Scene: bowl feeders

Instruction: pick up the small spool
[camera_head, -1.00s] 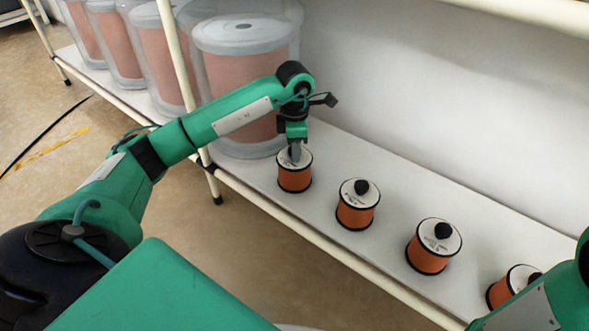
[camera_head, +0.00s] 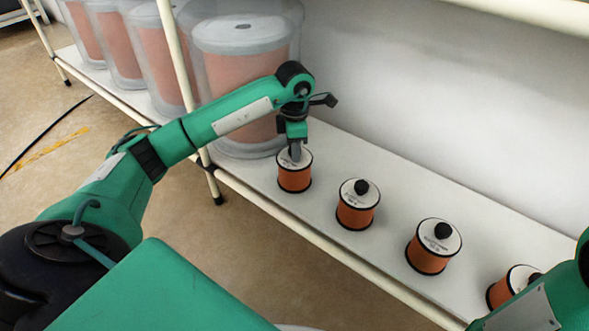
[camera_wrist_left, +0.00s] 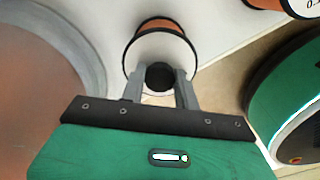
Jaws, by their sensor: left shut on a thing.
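Several small copper-orange spools with white tops stand in a row on the white shelf. My left gripper (camera_head: 295,152) points down onto the leftmost small spool (camera_head: 294,179). In the left wrist view, the fingers (camera_wrist_left: 160,90) are shut on the black knob (camera_wrist_left: 160,76) at the centre of that spool's white top (camera_wrist_left: 146,51). The spool looks upright and on the shelf or very close to it; a gap beneath it cannot be made out. The right gripper is out of view; only part of my right arm shows at the lower right.
Other small spools stand to the right on the shelf (camera_head: 385,172): a second (camera_head: 357,212), a third (camera_head: 428,255) and a fourth (camera_head: 507,286). Large clear-wrapped spools (camera_head: 245,75) stand close behind my left wrist. A cream shelf post (camera_head: 180,60) rises at the left.

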